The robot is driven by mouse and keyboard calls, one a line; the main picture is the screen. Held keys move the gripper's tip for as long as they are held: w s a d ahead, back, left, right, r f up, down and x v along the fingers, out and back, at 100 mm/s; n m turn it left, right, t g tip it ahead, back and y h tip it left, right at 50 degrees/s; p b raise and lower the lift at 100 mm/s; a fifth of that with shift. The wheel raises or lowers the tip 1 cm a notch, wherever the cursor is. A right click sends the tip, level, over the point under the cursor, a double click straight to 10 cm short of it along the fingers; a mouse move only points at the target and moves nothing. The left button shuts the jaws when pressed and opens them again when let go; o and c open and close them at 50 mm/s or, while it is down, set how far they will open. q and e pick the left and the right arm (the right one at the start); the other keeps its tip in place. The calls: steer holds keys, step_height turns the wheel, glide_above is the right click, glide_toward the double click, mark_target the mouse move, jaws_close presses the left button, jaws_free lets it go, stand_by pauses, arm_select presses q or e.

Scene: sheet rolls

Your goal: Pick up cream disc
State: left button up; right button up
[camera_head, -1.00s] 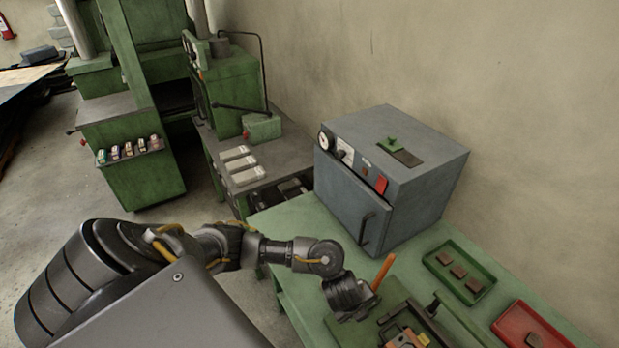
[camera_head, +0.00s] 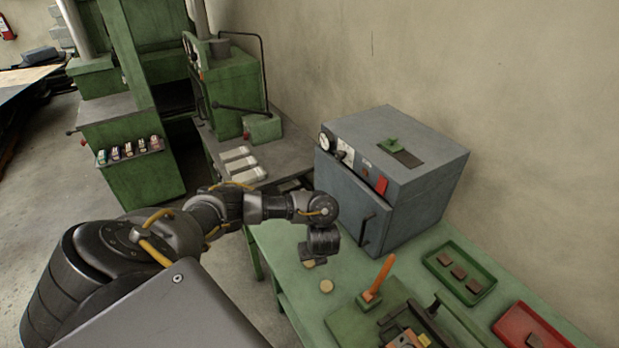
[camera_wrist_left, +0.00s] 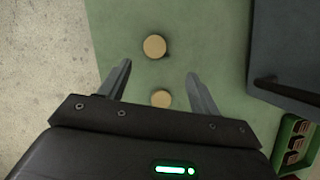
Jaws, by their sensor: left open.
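Two cream discs lie on the green table. One cream disc (camera_head: 327,286) is clear of the gripper in the head view. The other cream disc (camera_head: 308,264) is partly hidden beneath my left gripper (camera_head: 315,259). In the left wrist view, one round cream disc (camera_wrist_left: 154,46) lies just beyond the fingertips, and a second disc (camera_wrist_left: 161,98) shows between the fingers, nearer the palm. My left gripper (camera_wrist_left: 159,69) is open and empty, pointing down above the table. Neither disc is held. My right gripper is not in view.
A grey oven-like box (camera_head: 398,190) with a door handle stands close to the gripper. An orange-handled tool (camera_head: 379,277) stands on a green board. A green tray (camera_head: 436,263) and a red tray (camera_head: 504,333) hold brown pieces. The table's left edge is near the discs.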

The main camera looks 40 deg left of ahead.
mark_target(309, 262)
arm_select(q)
steer(key=b+x, duration=0.2)
steer(key=x, duration=0.1)
steer(key=shift+s+a+f, duration=0.2)
steer(key=shift+s, duration=0.1)
steer(key=shift+w+a+f+b, duration=0.1)
steer(key=shift+f+b, duration=0.05)
steer(key=shift+b, duration=0.3)
steer(key=shift+w+a+f, duration=0.1)
steer(key=shift+f, duration=0.25)
steer(key=b+x, duration=0.2)
steer(key=x, duration=0.2)
steer(key=shift+a+f, duration=0.2)
steer(key=shift+f, duration=0.1)
steer(key=shift+c, duration=0.5)
steer(key=c, duration=1)
